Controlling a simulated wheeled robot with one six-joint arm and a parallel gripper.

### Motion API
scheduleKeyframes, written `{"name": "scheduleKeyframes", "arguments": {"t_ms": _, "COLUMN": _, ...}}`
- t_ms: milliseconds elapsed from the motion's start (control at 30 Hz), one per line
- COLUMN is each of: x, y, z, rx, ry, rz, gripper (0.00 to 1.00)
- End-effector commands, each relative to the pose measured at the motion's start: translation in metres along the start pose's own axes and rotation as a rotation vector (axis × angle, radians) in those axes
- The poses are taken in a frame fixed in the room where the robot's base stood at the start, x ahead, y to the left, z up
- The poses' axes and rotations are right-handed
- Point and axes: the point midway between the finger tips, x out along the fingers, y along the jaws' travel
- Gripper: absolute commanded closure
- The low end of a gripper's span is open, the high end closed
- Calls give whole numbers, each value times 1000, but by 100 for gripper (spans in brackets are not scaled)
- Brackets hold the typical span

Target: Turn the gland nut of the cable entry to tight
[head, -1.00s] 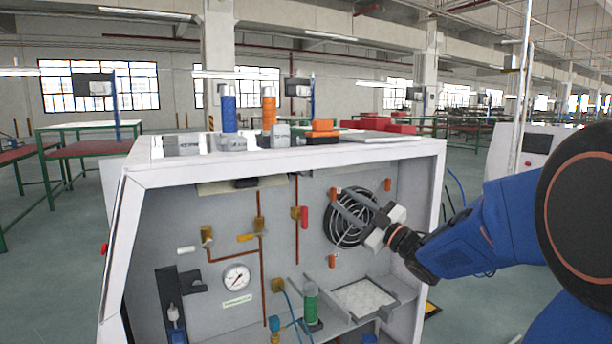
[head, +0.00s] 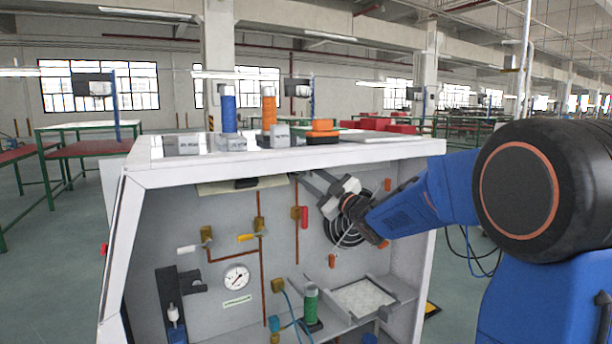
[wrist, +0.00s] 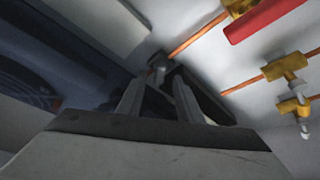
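My gripper (head: 310,179) is inside the upper part of the cabinet, its fingers pointing up and left towards the top edge. In the wrist view my gripper (wrist: 157,84) has its two fingers apart, with a gap between them. A small grey fitting (wrist: 158,64) shows just beyond the fingertips, beside a dark rectangular part (wrist: 200,92). It may be the gland nut of the cable entry, but I cannot tell for sure. Whether the fingers touch it is unclear. In the head view the gland nut cannot be made out.
A red-handled valve (head: 304,217) hangs just below and left of the fingers; its red handle (wrist: 262,18) also shows in the wrist view. A black coiled hose (head: 340,232) is behind my wrist. A pressure gauge (head: 237,277) and a tray (head: 366,297) sit lower. The cabinet top (head: 290,151) is close above.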

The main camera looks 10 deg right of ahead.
Motion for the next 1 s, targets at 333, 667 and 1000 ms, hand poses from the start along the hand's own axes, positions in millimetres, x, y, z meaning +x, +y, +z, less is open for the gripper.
{"name": "scheduleKeyframes", "arguments": {"t_ms": 333, "x": 23, "y": 0, "z": 0, "rx": 0, "ry": 0, "rz": 0, "gripper": 67}}
{"name": "scheduleKeyframes", "arguments": {"t_ms": 667, "x": 23, "y": 0, "z": 0, "rx": 0, "ry": 0, "rz": 0, "gripper": 91}}
{"name": "scheduleKeyframes", "arguments": {"t_ms": 1000, "x": 23, "y": -1, "z": 0, "rx": 53, "ry": 0, "rz": 21, "gripper": 100}}
